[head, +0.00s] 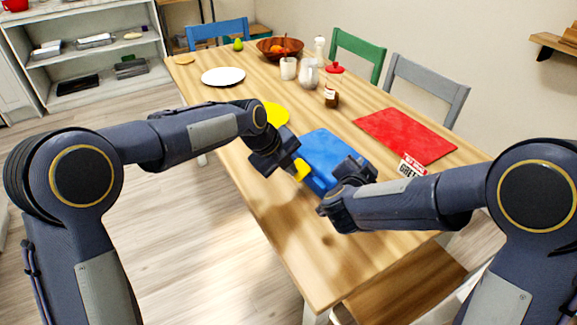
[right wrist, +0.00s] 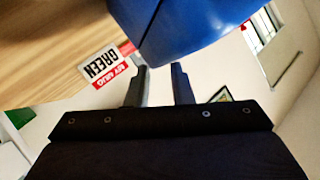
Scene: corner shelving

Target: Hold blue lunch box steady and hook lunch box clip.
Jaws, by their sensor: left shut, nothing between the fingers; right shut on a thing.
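The blue lunch box (head: 334,152) sits near the table's left front edge; part of it fills the top of the right wrist view (right wrist: 195,25). A yellow piece (head: 302,169), seemingly the clip, shows at its left side. My left gripper (head: 292,160) is shut and empty right beside the yellow piece; I cannot tell whether they touch. My right gripper (head: 345,183) is at the box's near right side. In the right wrist view its fingers (right wrist: 160,78) stand apart at the box's lower edge, shut on it. The exact contact is hidden.
A red-and-white card (head: 411,165) lies right of the box, near a red mat (head: 405,135). A yellow plate (head: 275,114) lies behind my left gripper. The front table (head: 310,255) is clear.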

